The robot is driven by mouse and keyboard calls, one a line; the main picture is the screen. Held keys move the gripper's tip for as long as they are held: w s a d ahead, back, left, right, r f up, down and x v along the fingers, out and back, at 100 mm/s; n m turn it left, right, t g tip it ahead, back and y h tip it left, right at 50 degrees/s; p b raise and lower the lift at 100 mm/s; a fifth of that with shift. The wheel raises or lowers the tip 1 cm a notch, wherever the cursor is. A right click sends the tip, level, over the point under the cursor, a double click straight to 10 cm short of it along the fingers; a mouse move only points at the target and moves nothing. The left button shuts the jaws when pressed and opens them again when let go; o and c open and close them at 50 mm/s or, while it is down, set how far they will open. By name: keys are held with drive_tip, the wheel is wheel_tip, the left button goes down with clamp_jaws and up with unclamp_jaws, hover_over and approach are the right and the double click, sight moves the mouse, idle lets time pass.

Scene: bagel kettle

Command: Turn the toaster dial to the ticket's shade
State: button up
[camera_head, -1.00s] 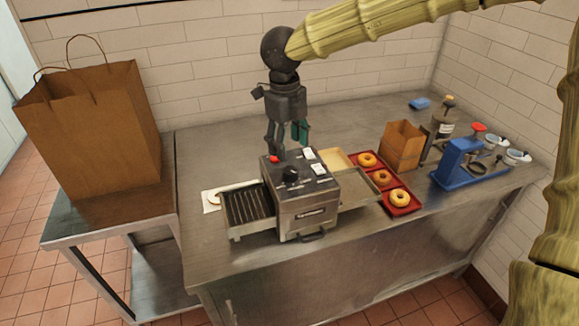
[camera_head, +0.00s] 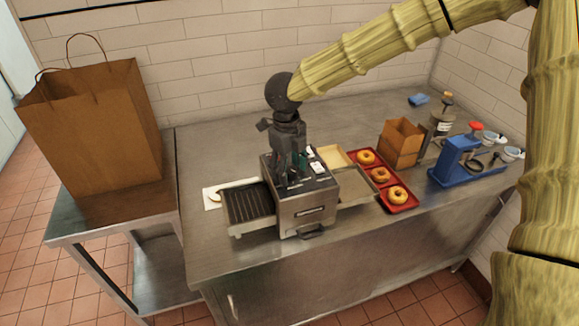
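The toaster (camera_head: 307,210) is a steel box with a dark top panel, standing near the counter's front edge. My gripper (camera_head: 289,176) points down over the left part of that panel, its fingers low at the place of the black dial. The dial is hidden behind the fingers, so its setting and any grip on it cannot be made out. White pieces (camera_head: 318,167) sit on the panel to the right of the fingers. No readable ticket shows; a white sheet (camera_head: 211,199) lies left of the toaster, with no legible writing.
A ridged tray (camera_head: 248,204) juts from the toaster's left side. A red tray (camera_head: 403,206) with bagels, an open brown box (camera_head: 401,145) and a blue stand (camera_head: 456,165) are to the right. A large paper bag (camera_head: 95,130) stands on the left table.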

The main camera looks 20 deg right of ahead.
drive_tip(key=c, duration=1)
drive_tip(key=shift+o, duration=0.2)
drive_tip(key=shift+w+m+p, duration=0.1)
drive_tip(key=shift+m+p, duration=0.6)
drive_tip(key=shift+m, duration=2.1)
drive_tip(key=o, duration=1)
drive_tip(key=shift+o, duration=0.2)
wheel_tip(320, 180, up, 12)
drive_tip(key=shift+a, duration=0.4)
